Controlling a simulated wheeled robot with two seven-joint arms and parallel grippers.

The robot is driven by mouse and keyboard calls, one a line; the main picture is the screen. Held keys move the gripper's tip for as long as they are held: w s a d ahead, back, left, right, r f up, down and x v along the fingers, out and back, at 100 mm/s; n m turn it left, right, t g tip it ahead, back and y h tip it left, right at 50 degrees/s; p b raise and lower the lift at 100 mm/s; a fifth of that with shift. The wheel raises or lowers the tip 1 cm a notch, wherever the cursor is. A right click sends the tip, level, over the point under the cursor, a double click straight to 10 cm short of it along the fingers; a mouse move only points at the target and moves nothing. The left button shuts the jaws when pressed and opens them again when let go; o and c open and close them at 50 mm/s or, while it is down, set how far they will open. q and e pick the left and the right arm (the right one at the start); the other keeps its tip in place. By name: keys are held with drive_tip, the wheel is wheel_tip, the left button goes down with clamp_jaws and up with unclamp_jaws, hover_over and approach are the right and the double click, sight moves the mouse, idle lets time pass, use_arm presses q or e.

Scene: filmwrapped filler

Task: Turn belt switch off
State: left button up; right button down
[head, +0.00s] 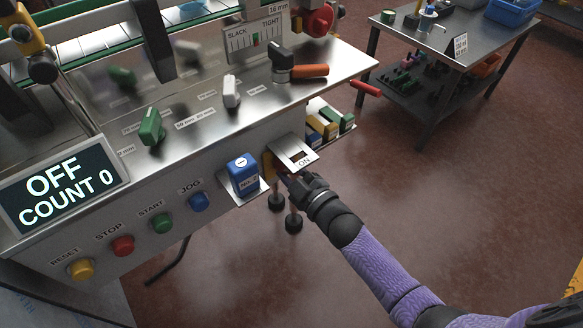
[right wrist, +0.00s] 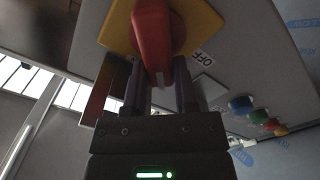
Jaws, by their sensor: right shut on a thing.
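The belt switch is a red rotary handle (right wrist: 152,38) on a yellow plate (right wrist: 118,28), close up in the right wrist view. An OFF label (right wrist: 207,60) is beside the plate. In the head view only a sliver of the yellow plate (head: 268,162) shows under a metal bracket, near an ON label (head: 304,161). My right gripper (head: 284,173) reaches under the bracket at the machine's front panel. In the right wrist view its fingers (right wrist: 160,88) are shut on the red handle. The handle's exact angle is hard to tell. My left gripper is not in view.
The display (head: 65,190) reads OFF, COUNT 0. Reset, stop, start and jog buttons line the panel, with a blue block (head: 243,174) on a holder near the switch. Several coloured blocks sit in a side rack (head: 335,110).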

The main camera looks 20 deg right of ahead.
drive_tip(key=n, duration=0.2)
drive_tip(key=f+n+b, duration=0.1)
drive_tip(key=n, duration=0.2)
drive_tip(key=shift+s+a+n, duration=0.1)
drive_tip(key=shift+a+n, duration=0.1)
drive_tip(key=shift+n, duration=0.1)
drive_tip(key=n, duration=0.1)
drive_tip(key=n+b, duration=0.1)
drive_tip(key=n, duration=0.1)
drive_tip(key=shift+f+n, duration=0.2)
drive_tip(key=shift+n, duration=0.1)
drive_tip(key=shift+c, duration=2)
unclamp_jaws()
drive_tip(key=shift+s, duration=0.1)
